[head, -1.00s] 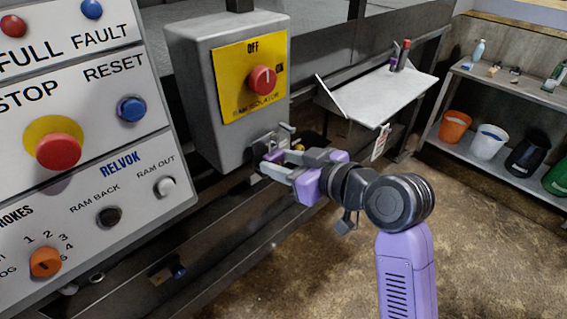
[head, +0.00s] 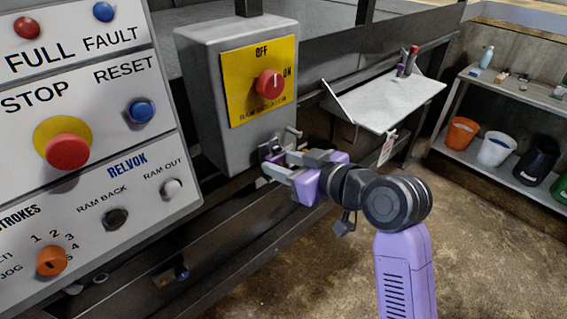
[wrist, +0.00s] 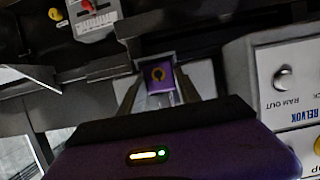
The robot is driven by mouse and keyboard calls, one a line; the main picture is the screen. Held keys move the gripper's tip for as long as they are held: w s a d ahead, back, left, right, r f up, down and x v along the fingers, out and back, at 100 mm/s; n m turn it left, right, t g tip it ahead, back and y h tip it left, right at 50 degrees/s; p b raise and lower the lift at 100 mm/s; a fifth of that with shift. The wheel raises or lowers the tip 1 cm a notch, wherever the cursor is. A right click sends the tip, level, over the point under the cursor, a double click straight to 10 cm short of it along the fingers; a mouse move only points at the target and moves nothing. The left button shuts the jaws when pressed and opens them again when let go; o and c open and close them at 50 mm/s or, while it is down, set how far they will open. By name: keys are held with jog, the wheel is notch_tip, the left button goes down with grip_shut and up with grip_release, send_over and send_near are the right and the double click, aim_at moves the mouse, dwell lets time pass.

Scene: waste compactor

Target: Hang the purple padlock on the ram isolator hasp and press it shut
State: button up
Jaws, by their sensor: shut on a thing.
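The purple padlock (wrist: 161,76) shows in the wrist view between my fingers, with a gold ring-shaped mark on its face. My gripper (head: 273,161) is shut on it, just below the grey ram isolator box (head: 212,100). The isolator has a yellow plate (head: 240,110) and a red knob (head: 269,84). The small metal hasp parts (head: 291,134) stick out under the box, close to my fingertips. In the head view the padlock is mostly hidden by the fingers and shadow. I cannot tell whether its shackle is through the hasp or closed.
A control panel (head: 60,190) with buttons stands to the left. A pale side table (head: 385,100) with small items is right of the isolator. A shelf (head: 500,88) with buckets stands farther right. The floor (head: 320,270) in front is clear.

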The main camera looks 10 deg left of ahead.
jog(key=shift+f, duration=0.2)
dwell(0.3)
jog(key=o, duration=1.3)
jog(key=shift+c, duration=0.5)
jog(key=shift+s+d+r, duration=0.25)
jog(key=shift+d, duration=0.2)
jog(key=shift+p+v, duration=1.25)
jog(key=shift+v, duration=1.75)
jog(key=shift+f, duration=0.1)
